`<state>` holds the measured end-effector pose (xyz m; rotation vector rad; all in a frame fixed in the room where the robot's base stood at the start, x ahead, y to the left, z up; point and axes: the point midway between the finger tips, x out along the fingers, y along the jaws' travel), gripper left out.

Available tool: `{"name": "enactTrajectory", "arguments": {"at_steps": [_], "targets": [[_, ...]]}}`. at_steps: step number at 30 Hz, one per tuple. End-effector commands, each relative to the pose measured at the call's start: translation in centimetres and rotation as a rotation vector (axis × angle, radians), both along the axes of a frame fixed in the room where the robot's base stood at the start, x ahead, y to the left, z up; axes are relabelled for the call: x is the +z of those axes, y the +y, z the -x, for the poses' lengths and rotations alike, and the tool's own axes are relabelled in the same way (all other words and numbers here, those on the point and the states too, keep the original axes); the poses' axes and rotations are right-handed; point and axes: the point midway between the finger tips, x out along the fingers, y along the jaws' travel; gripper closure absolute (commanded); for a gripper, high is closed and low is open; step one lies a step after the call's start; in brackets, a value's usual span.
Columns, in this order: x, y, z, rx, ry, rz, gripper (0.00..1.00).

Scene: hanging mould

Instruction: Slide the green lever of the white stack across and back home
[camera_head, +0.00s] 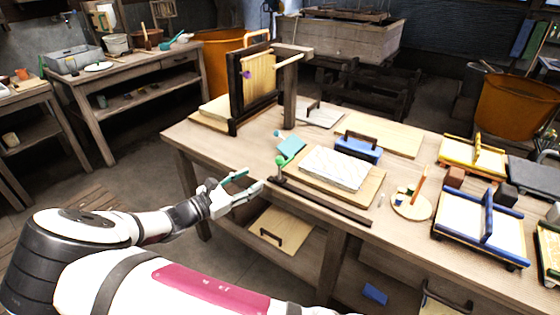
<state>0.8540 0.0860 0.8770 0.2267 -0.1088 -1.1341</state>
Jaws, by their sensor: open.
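The white stack (336,168) lies on a pale wooden board on the table. The green lever (280,161) is a small upright piece with a round green knob, at the left end of a dark rail (325,203) along the table's front edge. My gripper (246,184) is open and empty, just left of the lever at the front edge of the table. I see no contact between its fingers and the lever, though the gap is small in the picture.
A teal block (291,147) lies behind the lever. A dark upright frame with a hanging wooden panel (259,75) stands at the back left.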

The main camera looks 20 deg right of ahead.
Motion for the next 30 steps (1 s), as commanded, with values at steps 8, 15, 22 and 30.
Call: {"name": "enactTrajectory", "arguments": {"at_steps": [8, 15, 22, 30], "targets": [[0.2, -1.1, -1.1, 0.032, 0.030, 0.052, 0.54], [0.2, -5.4, -3.1, 0.029, 0.027, 0.048, 0.54], [0.2, -9.1, -5.0, 0.031, 0.027, 0.047, 0.54], [0.2, -11.4, -6.2, 0.033, 0.026, 0.046, 0.54]]}}
